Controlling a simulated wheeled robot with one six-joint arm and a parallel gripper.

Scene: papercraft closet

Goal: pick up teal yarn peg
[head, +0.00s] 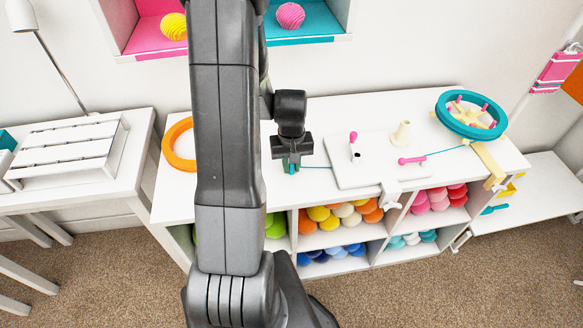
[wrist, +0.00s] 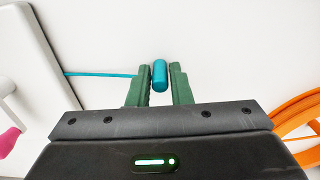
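The teal yarn peg (wrist: 159,74) is a small rounded cylinder on the white tabletop, with a teal yarn (wrist: 100,74) running left towards it in the wrist view. My gripper (wrist: 160,84) is open, with its green fingers on either side of the peg near the fingertips. Narrow gaps show between the peg and both fingers. In the head view my gripper (head: 291,163) points down over the table, and the peg's teal end (head: 292,169) shows at the fingertips. My arm hides part of the table there.
A white board (head: 375,174) with pink pegs lies to the right. A teal yarn wheel (head: 470,134) stands at the far right of the white table (head: 330,115). An orange ring (head: 170,158) lies left of my arm. Yarn balls (head: 330,220) fill the cubbies below.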

